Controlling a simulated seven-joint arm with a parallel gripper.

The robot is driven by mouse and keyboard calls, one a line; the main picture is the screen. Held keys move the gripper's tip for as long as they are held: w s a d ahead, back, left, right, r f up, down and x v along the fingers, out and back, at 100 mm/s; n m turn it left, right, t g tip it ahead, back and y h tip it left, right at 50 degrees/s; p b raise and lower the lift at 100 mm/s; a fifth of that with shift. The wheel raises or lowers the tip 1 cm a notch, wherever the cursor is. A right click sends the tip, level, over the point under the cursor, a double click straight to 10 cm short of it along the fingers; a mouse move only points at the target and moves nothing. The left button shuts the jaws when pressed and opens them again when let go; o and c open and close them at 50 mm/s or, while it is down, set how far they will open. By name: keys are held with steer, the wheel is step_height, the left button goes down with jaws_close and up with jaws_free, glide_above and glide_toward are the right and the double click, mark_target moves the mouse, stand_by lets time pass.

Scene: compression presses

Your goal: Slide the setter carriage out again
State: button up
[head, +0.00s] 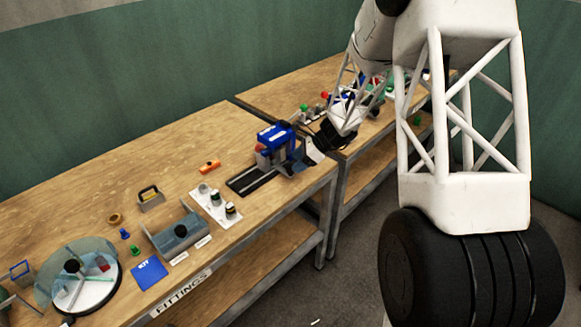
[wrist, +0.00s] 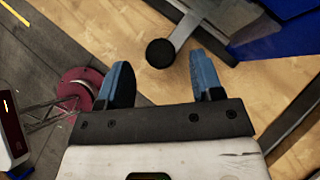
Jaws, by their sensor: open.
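The blue press (head: 277,140) stands near the front right corner of the near bench, with a dark slotted rail (head: 252,180) running out to its left. In the wrist view, a black round knob (wrist: 160,53) sits on a grey bar (wrist: 183,30) that comes from a grey plate (wrist: 208,14) beside blue press parts (wrist: 285,30). I cannot tell for sure which part is the setter carriage. My gripper (head: 320,146) is at the press's right side. In the wrist view my gripper (wrist: 160,72) is open, its blue fingers either side of the knob; contact is not visible.
Left of the press are an orange item (head: 209,167), a white holder (head: 215,206) with several small parts, a grey trough (head: 180,238) and a round glass-covered dish (head: 80,285). A second bench (head: 285,95) with coloured parts stands behind. Bare wood lies around the knob.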

steer(key=shift+x, duration=1.9)
steer(key=shift+c, duration=0.2)
